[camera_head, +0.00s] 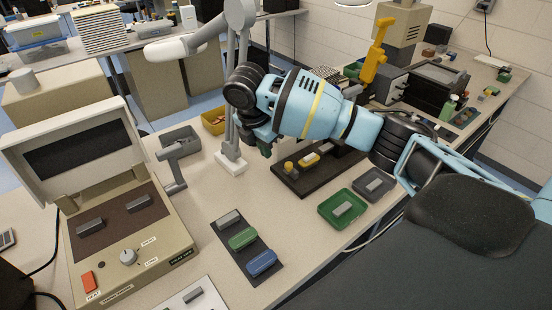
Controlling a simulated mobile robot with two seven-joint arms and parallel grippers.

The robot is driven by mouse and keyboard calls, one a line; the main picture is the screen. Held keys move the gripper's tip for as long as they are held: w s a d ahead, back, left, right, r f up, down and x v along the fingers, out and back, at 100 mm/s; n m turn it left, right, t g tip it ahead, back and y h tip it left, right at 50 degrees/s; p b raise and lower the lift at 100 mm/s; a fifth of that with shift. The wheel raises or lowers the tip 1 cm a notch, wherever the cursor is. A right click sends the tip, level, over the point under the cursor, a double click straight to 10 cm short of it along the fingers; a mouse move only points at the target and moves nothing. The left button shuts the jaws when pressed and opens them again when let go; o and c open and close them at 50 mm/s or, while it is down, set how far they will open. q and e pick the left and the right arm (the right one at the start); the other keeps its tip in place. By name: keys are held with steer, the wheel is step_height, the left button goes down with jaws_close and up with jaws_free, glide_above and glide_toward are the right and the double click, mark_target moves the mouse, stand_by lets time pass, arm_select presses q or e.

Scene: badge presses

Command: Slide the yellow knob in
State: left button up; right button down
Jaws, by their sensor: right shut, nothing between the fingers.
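The yellow knob (289,166) stands on the left part of a low black press base (300,185) at the middle of the table. My left gripper is out of view.
A dark mat (262,278) with several coloured pieces lies in front. An open heat press (165,236) stands at left.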

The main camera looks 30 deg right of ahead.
mark_target(291, 164)
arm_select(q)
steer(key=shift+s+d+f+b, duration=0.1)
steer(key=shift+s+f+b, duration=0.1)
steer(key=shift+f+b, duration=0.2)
arm_select(e)
steer(key=w+d+f, duration=0.1)
steer(key=d+f, duration=0.5)
steer(key=f, duration=0.4)
steer(key=shift+w, duration=0.3)
steer(key=shift+d, duration=0.15)
steer(key=shift+w+d, duration=0.1)
steer(key=shift+d, duration=1.4)
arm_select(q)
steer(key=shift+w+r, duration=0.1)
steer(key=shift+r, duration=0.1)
